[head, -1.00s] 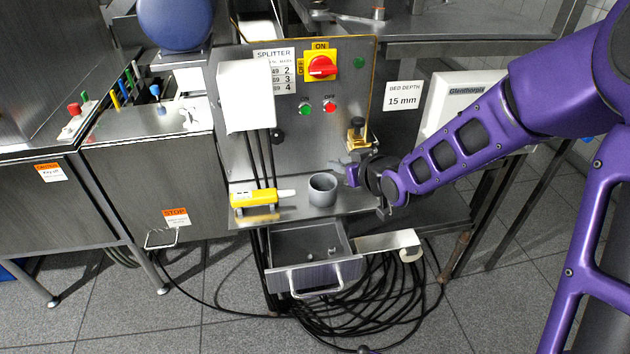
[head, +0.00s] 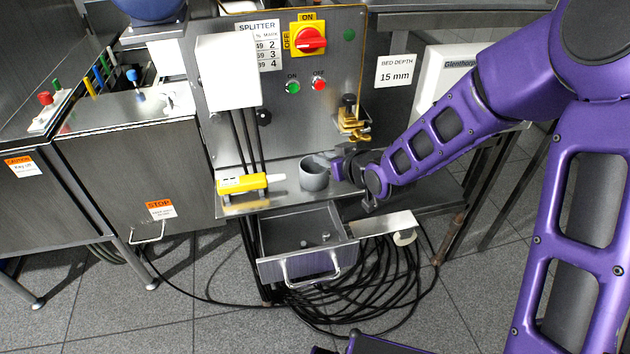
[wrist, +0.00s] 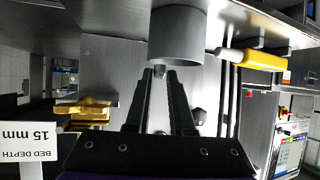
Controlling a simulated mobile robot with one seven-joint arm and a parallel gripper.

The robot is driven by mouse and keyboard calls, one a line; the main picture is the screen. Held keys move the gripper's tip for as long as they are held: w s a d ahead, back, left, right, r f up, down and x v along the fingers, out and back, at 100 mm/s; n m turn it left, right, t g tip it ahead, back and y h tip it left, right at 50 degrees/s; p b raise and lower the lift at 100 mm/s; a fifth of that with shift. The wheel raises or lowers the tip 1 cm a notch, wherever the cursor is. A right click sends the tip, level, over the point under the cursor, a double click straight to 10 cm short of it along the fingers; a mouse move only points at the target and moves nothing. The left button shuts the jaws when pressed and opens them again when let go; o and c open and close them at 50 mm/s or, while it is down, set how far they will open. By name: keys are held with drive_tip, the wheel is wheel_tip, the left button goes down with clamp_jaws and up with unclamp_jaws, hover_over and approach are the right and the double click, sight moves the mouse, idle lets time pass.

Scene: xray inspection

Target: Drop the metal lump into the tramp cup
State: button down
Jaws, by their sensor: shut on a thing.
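The tramp cup is a grey open cylinder (head: 314,177) standing on the metal shelf below the splitter panel. It also shows in the wrist view (wrist: 176,38), just beyond my fingertips. My gripper (head: 334,163) is at the right side of the cup, with its fingers close to the rim. In the wrist view my two dark fingers (wrist: 161,73) close on a small grey metal lump (wrist: 159,70) at their tips. The lump overlaps the cup's edge in that view; I cannot tell whether it is over the opening. In the head view the lump is not clearly visible.
A yellow handheld tool (head: 242,184) lies left of the cup. Below, an open drawer (head: 290,262) holds small lumps. A brass fitting (head: 353,122) sticks out from the panel above my gripper. Black cables (head: 365,290) lie coiled on the floor.

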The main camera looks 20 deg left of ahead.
drive_tip(key=shift+f, duration=0.15)
drive_tip(key=c, duration=0.7)
unclamp_jaws()
